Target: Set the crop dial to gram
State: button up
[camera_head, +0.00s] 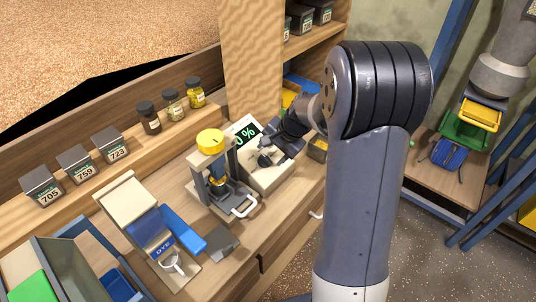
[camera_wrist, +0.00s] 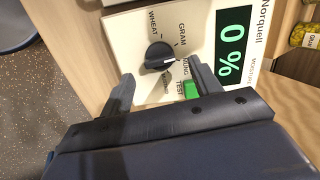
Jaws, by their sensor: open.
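The crop dial is a black round knob (camera_wrist: 160,55) on the cream front panel of the moisture meter (camera_head: 267,172). In the wrist view, WHEAT, GRAM and MUNG are printed around it, with one more label partly hidden. Its white pointer mark faces right and slightly down, nearer MUNG than GRAM. My gripper (camera_wrist: 161,72) is open and empty, its fingers apart on either side just below the dial; contact with the knob cannot be told. In the head view my gripper (camera_head: 268,152) is at the meter's front and covers most of the dial.
A green TEST button (camera_wrist: 190,90) sits close to my right finger. The meter's display (camera_wrist: 232,45) reads 0 %. A yellow-topped press (camera_head: 211,142) stands just left of the meter. Small jars (camera_head: 172,104) stand on the ledge behind. A wooden post (camera_head: 250,60) rises behind the meter.

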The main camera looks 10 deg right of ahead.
aim_at(267, 158)
jog(key=shift+x, duration=1.6)
jog(key=c, duration=1)
jog(key=shift+f+n+b, duration=0.2)
jog(key=shift+n+b, duration=0.4)
jog(key=shift+b, duration=0.4)
jog(key=shift+r+n+b, duration=0.2)
jog(key=shift+n+b, duration=0.85)
jog(key=shift+n, duration=0.15)
jog(key=o, duration=1)
